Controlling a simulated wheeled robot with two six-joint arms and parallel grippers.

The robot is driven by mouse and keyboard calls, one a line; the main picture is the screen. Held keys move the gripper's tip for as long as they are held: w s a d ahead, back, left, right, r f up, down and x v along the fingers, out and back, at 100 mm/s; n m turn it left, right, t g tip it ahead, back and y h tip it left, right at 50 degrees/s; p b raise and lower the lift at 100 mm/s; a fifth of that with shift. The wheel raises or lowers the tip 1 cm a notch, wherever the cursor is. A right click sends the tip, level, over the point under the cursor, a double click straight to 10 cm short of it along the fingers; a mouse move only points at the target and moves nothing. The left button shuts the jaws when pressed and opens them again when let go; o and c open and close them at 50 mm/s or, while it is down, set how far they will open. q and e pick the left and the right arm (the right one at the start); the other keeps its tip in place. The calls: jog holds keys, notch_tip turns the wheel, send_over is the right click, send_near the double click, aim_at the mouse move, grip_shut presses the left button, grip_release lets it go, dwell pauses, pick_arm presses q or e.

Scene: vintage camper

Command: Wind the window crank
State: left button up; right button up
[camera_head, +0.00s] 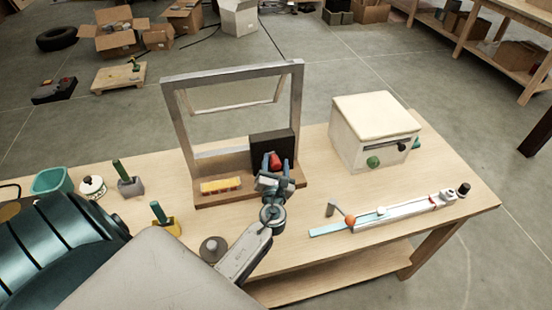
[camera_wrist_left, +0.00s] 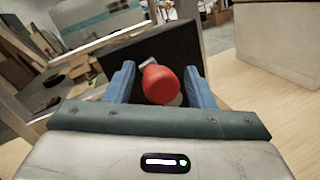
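The window frame (camera_head: 177,116) stands upright on a wooden base on the workbench, with a hinged pane tilted within its upper part. A black box (camera_head: 268,143) sits at the frame's right post. The crank's red knob (camera_head: 276,160) is in front of the box, and it also shows in the left wrist view (camera_wrist_left: 161,84). My left gripper (camera_head: 277,166) is at the knob. In the left wrist view its blue fingers (camera_wrist_left: 158,84) stand on either side of the knob, with a visible gap on the left. My right gripper is not in view.
A yellow block (camera_head: 221,186) lies on the frame's base. A cream box (camera_head: 372,130) with a green knob stands to the right. A white slide rail (camera_head: 400,213) lies at the front right. A teal bin (camera_head: 52,181) and lidded pot (camera_head: 92,187) stand at the left.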

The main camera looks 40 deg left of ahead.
pick_arm(q)
jog(key=shift+s+a+f, duration=0.1)
dwell(0.4)
jog(key=shift+s+d, duration=0.4)
jog(key=shift+d, duration=0.15)
jog(key=shift+s+d, duration=1.25)
jog(key=shift+d, duration=0.2)
jog(key=shift+a+f, duration=0.1)
